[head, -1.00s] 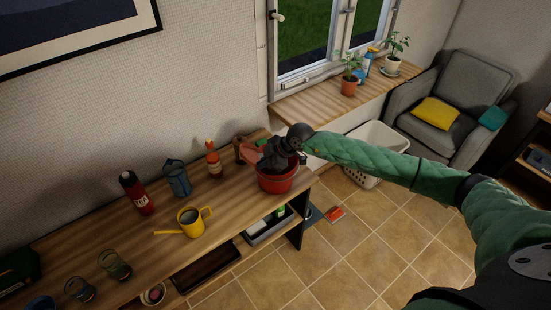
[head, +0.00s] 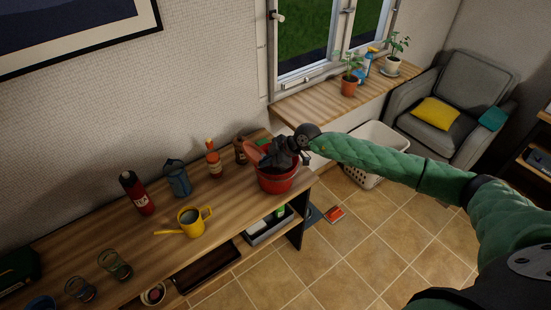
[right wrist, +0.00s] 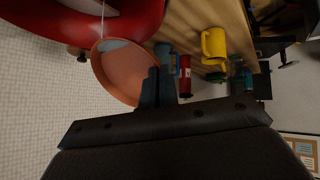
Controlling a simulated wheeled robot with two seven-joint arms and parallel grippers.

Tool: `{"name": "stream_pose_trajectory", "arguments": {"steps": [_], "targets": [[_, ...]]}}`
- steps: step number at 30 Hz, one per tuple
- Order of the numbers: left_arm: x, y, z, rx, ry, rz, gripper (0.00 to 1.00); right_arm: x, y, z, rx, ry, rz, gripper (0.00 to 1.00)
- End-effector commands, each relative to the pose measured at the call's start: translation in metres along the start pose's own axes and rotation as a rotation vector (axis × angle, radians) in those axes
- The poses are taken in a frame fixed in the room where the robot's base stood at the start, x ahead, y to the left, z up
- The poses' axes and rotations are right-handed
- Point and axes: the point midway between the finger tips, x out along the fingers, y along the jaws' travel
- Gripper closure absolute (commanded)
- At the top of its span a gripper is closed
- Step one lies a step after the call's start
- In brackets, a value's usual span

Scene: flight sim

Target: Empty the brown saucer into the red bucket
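The red bucket (head: 277,182) stands upright at the right end of the wooden sideboard. My right gripper (head: 279,154) is over its mouth and hides part of the opening. The brown saucer (head: 253,151) shows as a steeply tilted edge at the bucket's left rim. In the right wrist view the saucer (right wrist: 125,75) lies against my shut fingers (right wrist: 157,88), with the red bucket (right wrist: 95,22) next to it. A pale patch shows at the saucer's far edge; I cannot tell if it is water. My left gripper is not in view.
A brown bottle (head: 240,148), an orange-capped bottle (head: 214,160), a blue jug (head: 177,179), a red flask (head: 137,193) and a yellow watering can (head: 190,221) stand left of the bucket. Potted plants are on the windowsill (head: 310,101). A white basket (head: 370,165) is on the floor.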

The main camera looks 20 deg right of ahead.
Motion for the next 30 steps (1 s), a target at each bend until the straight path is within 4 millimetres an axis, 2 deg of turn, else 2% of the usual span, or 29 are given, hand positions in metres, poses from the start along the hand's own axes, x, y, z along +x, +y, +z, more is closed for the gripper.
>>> {"name": "stream_pose_trajectory", "arguments": {"steps": [30], "targets": [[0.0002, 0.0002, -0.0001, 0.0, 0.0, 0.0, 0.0, -0.0069, 0.0033, 0.0033, 0.041, 0.104, -0.013, 1.0]]}}
